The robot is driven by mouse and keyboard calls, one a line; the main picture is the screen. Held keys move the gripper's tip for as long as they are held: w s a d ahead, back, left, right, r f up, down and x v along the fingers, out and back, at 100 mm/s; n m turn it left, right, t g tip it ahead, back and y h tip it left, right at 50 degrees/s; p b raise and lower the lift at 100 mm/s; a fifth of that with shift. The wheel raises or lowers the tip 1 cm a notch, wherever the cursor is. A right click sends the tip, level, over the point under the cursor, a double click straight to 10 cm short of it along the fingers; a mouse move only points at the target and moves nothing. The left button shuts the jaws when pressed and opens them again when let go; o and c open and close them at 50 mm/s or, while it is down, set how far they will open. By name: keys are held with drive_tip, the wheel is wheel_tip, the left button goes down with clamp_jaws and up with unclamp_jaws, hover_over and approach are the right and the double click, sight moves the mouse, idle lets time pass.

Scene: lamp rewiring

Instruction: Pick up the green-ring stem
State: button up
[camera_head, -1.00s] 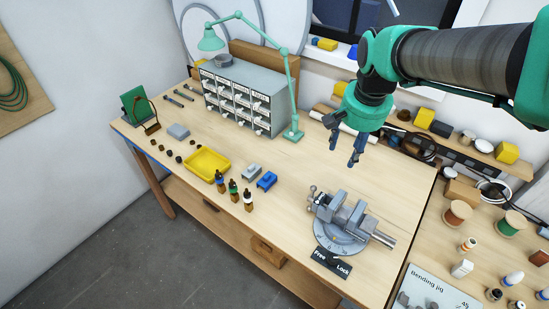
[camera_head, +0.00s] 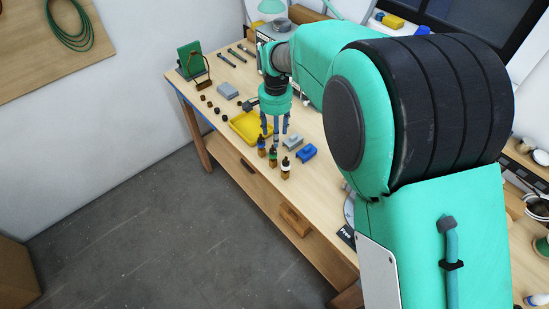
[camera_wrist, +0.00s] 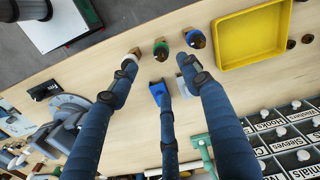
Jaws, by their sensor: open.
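The green-ring stem (camera_head: 273,157) stands upright on the workbench, in the middle of a short row near the front edge. It also shows in the wrist view (camera_wrist: 161,50), between the white-ring stem (camera_wrist: 131,59) and the blue-ring stem (camera_wrist: 195,39). My gripper (camera_head: 275,135) is open with its fingers pointing down, just above and behind the row. In the wrist view my gripper (camera_wrist: 156,74) has its spread fingers on the bench side of the green-ring stem, with nothing between them. I cannot tell the exact height gap.
The yellow tray (camera_wrist: 220,42) lies close beside the blue-ring stem. A grey block (camera_head: 292,142) and a blue block (camera_head: 307,151) sit just behind the stems. Labelled drawers (camera_wrist: 285,135) stand further back. My arm hides much of the right bench.

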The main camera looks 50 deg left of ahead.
drive_tip(key=shift+s+a+f, duration=0.2)
drive_tip(key=shift+a+f, duration=0.05)
drive_tip(key=shift+a, duration=0.05)
drive_tip(key=shift+f, duration=0.1)
hover_over(273, 159)
drive_tip(key=shift+w+a+f, duration=0.1)
drive_tip(key=shift+f, duration=1.3)
drive_tip(key=shift+w+a+f, duration=0.1)
drive_tip(key=shift+w+f, duration=0.05)
drive_tip(key=shift+f, duration=1.25)
drive_tip(key=shift+w+a+f, duration=0.1)
drive_tip(key=shift+f, duration=1.3)
drive_tip(key=shift+s+f+b, duration=0.1)
drive_tip(key=shift+f+b, duration=0.3)
drive_tip(key=shift+f, duration=2.2)
clamp_jaws()
